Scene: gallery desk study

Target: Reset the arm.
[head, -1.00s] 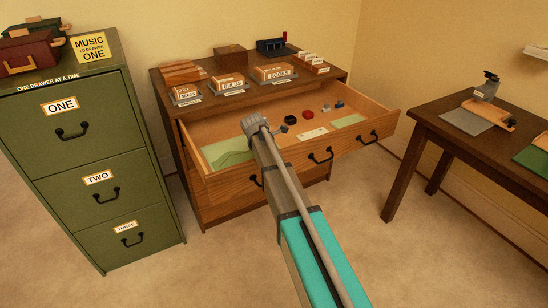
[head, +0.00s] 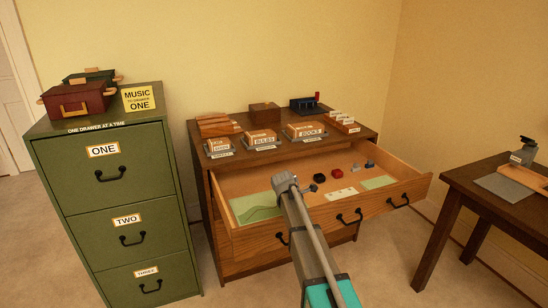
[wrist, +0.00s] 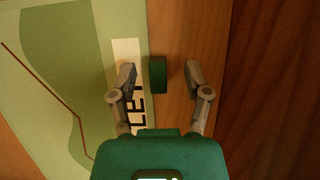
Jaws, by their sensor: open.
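My arm reaches from the bottom of the head view to the open drawer (head: 265,240) of the wooden chest. Its grey end is over the drawer's left part, and my gripper's fingers are hidden there. In the wrist view my gripper (wrist: 160,74) is open, its two grey fingers spread apart. A small dark green block (wrist: 158,75) shows between the fingers, touching neither in the picture. It appears over a wooden strip beside a white lettered card (wrist: 130,52); I cannot tell its height. A green sheet with a dark line (wrist: 60,60) lies at left.
A green filing cabinet (head: 120,215), drawers shut, stands left with a red box (head: 75,103) on top. The chest top (head: 225,163) holds labelled trays and boxes. Small red and dark pieces (head: 337,174) lie in the open drawer. A dark table (head: 480,195) stands right.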

